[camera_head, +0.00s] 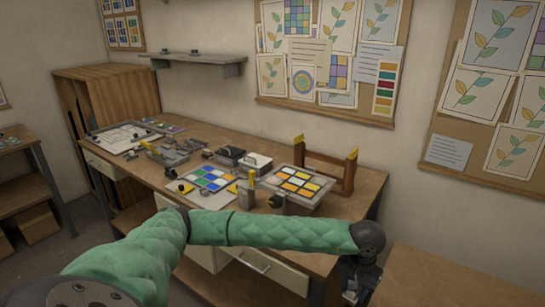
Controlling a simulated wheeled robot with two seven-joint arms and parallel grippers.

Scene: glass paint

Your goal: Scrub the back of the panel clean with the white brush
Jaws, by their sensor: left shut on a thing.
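My left arm comes in from the lower left and reaches across to the right. My left gripper (352,292) is low at the right, past the front right part of the workbench. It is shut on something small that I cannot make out. A panel with blue, green and white squares (208,178) lies flat on the bench. To its right, yellow and orange squares (297,183) lie in a pale tray-like frame. I cannot tell which one is the panel meant, and no white brush can be made out. My right gripper is not in view.
The wooden workbench (345,208) holds a wooden stand (328,172) with yellow tips at the right and several small dark tools and boxes along the middle. A bare wooden surface (440,285) is at the lower right. A shelf (197,60) hangs on the wall.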

